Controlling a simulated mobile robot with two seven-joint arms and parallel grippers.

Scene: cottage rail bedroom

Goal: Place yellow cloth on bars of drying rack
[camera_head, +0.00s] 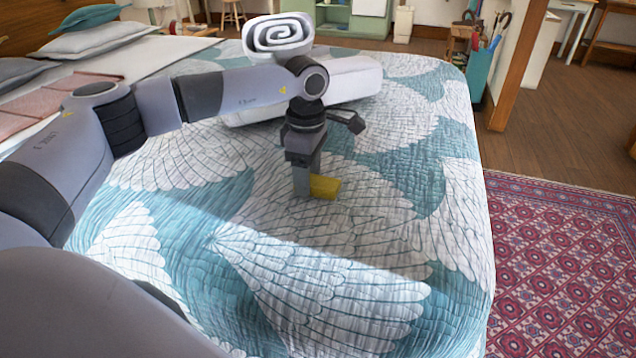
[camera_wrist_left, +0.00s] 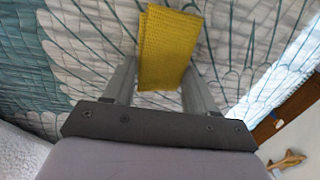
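The yellow cloth (camera_head: 325,186) is a small folded piece lying on the bed's quilt in the head view. My left gripper (camera_head: 304,188) points down at it, with a finger beside the cloth's left end. In the left wrist view, the cloth (camera_wrist_left: 168,40) reaches between the two spread fingers of the left gripper (camera_wrist_left: 161,70). The fingers stand apart, one at each side of the cloth; I cannot tell whether they touch it. No drying rack is recognisable in these views. My right gripper is not in view.
The bed has a teal and white quilt (camera_head: 300,290). A white rolled item (camera_head: 278,34) sits on a thick white folded item (camera_head: 345,80) behind the gripper. Pillows (camera_head: 95,38) lie at the back left. A wooden post (camera_head: 518,65) and red patterned rug (camera_head: 560,260) are right of the bed.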

